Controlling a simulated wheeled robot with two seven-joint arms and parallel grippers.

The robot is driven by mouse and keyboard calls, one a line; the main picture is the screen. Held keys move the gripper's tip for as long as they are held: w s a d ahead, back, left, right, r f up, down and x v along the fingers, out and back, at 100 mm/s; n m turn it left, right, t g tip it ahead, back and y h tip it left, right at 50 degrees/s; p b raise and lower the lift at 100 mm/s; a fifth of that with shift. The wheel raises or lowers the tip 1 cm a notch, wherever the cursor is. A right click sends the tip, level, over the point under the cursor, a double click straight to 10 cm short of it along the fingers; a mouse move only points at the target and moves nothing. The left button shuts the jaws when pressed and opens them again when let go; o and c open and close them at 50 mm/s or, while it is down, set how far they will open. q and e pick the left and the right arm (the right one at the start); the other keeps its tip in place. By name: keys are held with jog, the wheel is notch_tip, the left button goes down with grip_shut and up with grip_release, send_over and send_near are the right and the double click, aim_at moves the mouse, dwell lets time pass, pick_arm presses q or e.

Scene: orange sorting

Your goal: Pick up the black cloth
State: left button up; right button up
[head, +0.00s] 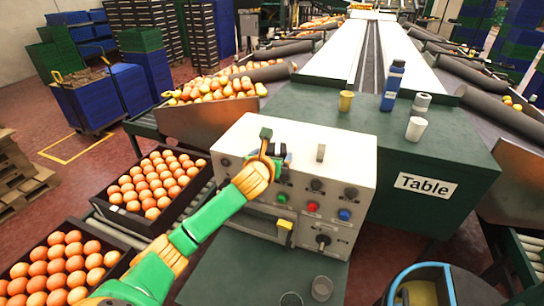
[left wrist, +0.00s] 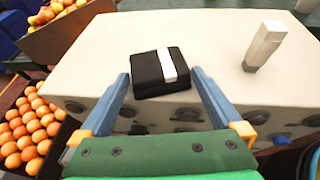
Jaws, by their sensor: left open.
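The black cloth (left wrist: 146,76) is a small folded block with a white band across it. It lies on the white top of the control box (left wrist: 80,50). My left gripper (left wrist: 160,80) is open, with its two blue-grey fingers on either side of the cloth's near part. The cloth appears uncompressed; I cannot tell whether a finger touches it. In the head view my left gripper (head: 267,152) is over the control box (head: 330,135) and largely hides the cloth. My right gripper is not in view.
A small upright whitish block (left wrist: 264,46) stands right of the cloth. Behind the box, the green table (head: 450,150) holds a yellow cup (head: 346,101), a blue bottle (head: 392,86) and two pale cups. Crates of oranges (head: 155,185) line the left.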

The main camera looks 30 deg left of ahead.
pick_arm(q)
jog(key=shift+w+f, duration=0.1)
jog(key=shift+w, duration=0.05)
jog(key=c, duration=0.9)
notch_tip(320, 180, up, 28)
jog(key=p, duration=0.2)
jog(key=shift+p, duration=0.4)
